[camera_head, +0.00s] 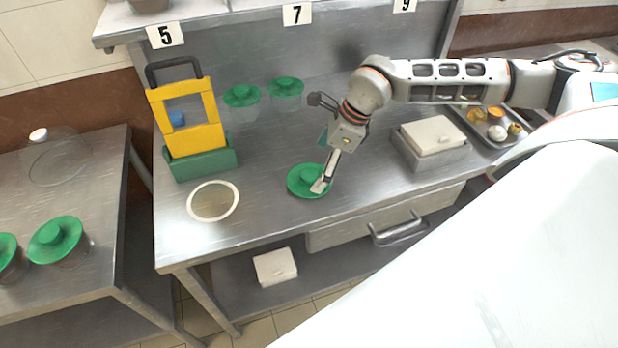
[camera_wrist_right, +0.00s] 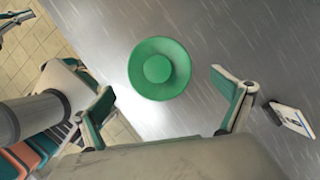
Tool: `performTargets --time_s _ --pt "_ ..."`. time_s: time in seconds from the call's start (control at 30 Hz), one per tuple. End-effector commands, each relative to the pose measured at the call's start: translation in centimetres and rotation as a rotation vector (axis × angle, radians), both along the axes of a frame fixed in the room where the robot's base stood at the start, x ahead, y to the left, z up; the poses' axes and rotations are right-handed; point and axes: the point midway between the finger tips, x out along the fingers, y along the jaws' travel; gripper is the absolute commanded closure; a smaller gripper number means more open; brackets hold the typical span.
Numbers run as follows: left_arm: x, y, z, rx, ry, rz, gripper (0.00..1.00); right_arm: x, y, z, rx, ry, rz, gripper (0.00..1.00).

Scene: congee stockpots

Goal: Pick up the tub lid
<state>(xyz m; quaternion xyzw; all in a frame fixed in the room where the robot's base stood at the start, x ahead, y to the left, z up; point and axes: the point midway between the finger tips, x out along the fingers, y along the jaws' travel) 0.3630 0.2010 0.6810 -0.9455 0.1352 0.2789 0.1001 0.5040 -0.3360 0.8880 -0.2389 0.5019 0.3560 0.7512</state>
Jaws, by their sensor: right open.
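The tub lid, a green disc with a round knob (camera_head: 300,188), lies flat on the steel worktop near its front edge. In the right wrist view the lid (camera_wrist_right: 160,69) shows whole, knob up, against bare steel. My right gripper (camera_head: 325,180) points down over the lid's right side in the head view. In the wrist view its two fingers are spread wide, with the lid ahead of the gap between them and nothing held. Whether a fingertip touches the lid, I cannot tell.
A yellow and green stand (camera_head: 190,130) and a pale-rimmed round thing (camera_head: 213,186) are left of the lid. Green-lidded clear tubs (camera_head: 242,96) stand behind. A white-lidded box (camera_head: 432,134) and a food tray (camera_head: 480,138) are right. Other green-lidded tubs (camera_head: 56,240) stand on the left table.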

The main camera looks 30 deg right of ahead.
Motion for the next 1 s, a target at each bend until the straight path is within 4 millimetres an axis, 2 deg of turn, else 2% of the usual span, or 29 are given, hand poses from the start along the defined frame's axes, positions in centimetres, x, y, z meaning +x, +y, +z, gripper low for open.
performTargets --time_s 0.1,0.23,0.53,0.57,0.6,0.7,0.8,1.0 --pt "0.0 0.0 0.3 0.001 0.002 0.000 1.00 0.4 1.0 -1.4 0.001 0.001 0.002 0.00" --pt "-0.1 0.1 0.3 0.001 0.003 0.000 1.00 0.8 1.3 -2.9 0.001 0.001 -0.001 0.00" --pt "0.0 0.1 0.3 0.003 0.003 0.001 1.00 0.9 1.4 -3.4 0.001 0.001 -0.001 0.00" --pt "0.0 0.1 0.3 0.003 0.003 0.001 1.00 0.9 1.5 -3.4 0.001 0.001 -0.001 0.05" --pt "0.0 0.1 0.3 0.003 0.003 0.001 1.00 0.9 1.5 -3.4 0.001 0.001 -0.001 0.16" --pt "0.0 0.1 0.3 0.003 0.002 0.001 1.00 0.9 1.4 -3.4 0.002 0.000 -0.001 0.37" --pt "0.1 0.1 0.3 0.002 0.001 0.001 1.00 0.9 1.4 -3.5 0.000 0.002 -0.001 0.45" --pt "0.1 0.1 0.3 0.002 0.001 0.001 1.00 0.7 1.4 -3.7 -0.001 0.006 -0.002 0.51"
